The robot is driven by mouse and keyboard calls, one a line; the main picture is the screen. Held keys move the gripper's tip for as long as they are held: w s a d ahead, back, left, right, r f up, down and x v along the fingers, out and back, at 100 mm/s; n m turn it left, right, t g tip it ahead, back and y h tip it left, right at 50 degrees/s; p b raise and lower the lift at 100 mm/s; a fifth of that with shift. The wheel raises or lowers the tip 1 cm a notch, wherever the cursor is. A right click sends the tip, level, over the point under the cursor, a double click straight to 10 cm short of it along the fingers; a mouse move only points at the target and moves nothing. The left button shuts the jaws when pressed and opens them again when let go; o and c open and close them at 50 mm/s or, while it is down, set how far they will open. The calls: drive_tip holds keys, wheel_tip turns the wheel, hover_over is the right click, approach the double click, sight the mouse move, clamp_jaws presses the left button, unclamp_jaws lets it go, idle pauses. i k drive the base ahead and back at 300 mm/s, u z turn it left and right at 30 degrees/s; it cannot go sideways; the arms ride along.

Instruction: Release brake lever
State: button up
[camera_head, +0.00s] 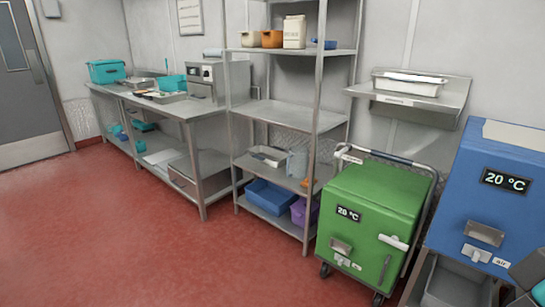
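A green wheeled box (376,207) with a "20 °C" display stands right of centre on the floor. Its front carries a grey latch-like fitting (340,246), a white fitting (346,262), a white handle (394,242) and a thin dark lever (384,270) pointing down near the right edge. I cannot tell which of these is the brake lever or how it is set. Small dark castors (326,269) show under the box. My gripper is not recognisable in the head view.
A blue unit (500,205) reading "20 °C" stands close on the right, with a grey bin (455,284) below. A metal shelf rack (290,115) stands left of the green box. A steel workbench (185,107) lines the wall. Red floor (120,225) is clear at front left.

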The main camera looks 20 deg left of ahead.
sight(347, 148)
drive_tip(key=u, duration=1.35)
drive_tip(key=i, duration=2.3)
drive_tip(key=z, duration=1.2)
drive_tip(key=i, duration=0.9)
drive_tip(key=z, duration=0.9)
